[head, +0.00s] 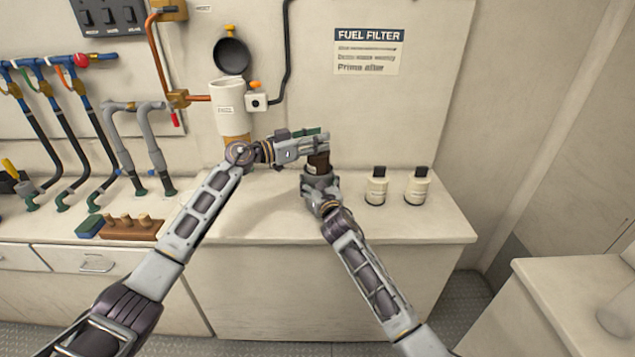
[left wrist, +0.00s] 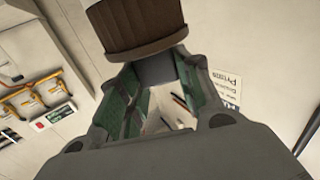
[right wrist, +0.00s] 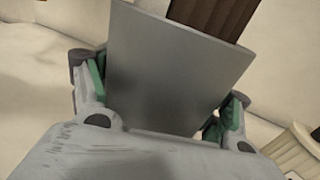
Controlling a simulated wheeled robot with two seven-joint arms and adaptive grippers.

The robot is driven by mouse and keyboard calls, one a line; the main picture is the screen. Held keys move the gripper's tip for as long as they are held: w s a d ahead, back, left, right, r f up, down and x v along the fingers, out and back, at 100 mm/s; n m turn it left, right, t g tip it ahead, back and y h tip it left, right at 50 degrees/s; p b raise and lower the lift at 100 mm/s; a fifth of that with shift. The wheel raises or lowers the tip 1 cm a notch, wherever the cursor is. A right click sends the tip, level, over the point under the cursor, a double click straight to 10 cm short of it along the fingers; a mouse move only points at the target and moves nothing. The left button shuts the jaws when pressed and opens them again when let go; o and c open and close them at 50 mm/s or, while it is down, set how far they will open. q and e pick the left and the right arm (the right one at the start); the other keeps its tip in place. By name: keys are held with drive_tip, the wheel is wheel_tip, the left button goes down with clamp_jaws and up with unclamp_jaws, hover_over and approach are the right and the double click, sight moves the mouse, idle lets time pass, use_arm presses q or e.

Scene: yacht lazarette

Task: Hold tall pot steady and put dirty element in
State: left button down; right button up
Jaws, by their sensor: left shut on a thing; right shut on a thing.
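The dirty element (head: 318,161) is a dark brown ribbed cylinder above the counter, at the tip of my left gripper (head: 314,146). It fills the top of the left wrist view (left wrist: 140,38). My left gripper is shut on it. My right gripper (head: 320,183) is just below, shut on the tall pot (right wrist: 175,68), a plain grey vessel standing between its green-padded fingers in the right wrist view. There the brown element (right wrist: 216,14) shows beyond the pot's rim. The gripper mostly hides the pot in the head view. I cannot tell how deep the element sits in it.
Two labelled bottles (head: 376,187) (head: 418,187) stand on the counter right of the grippers. A white cylinder (head: 230,108) is behind my left wrist. Hoses, pipes and a wooden block (head: 132,228) occupy the left. The counter's front right is clear.

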use_arm(q)
drive_tip(key=shift+f, duration=0.1)
drive_tip(key=c, duration=0.9)
unclamp_jaws()
drive_tip(key=shift+s+a, duration=0.1)
drive_tip(key=shift+a, duration=0.05)
drive_tip(key=shift+v, duration=5.8)
use_arm(e)
drive_tip(key=o, duration=1.1)
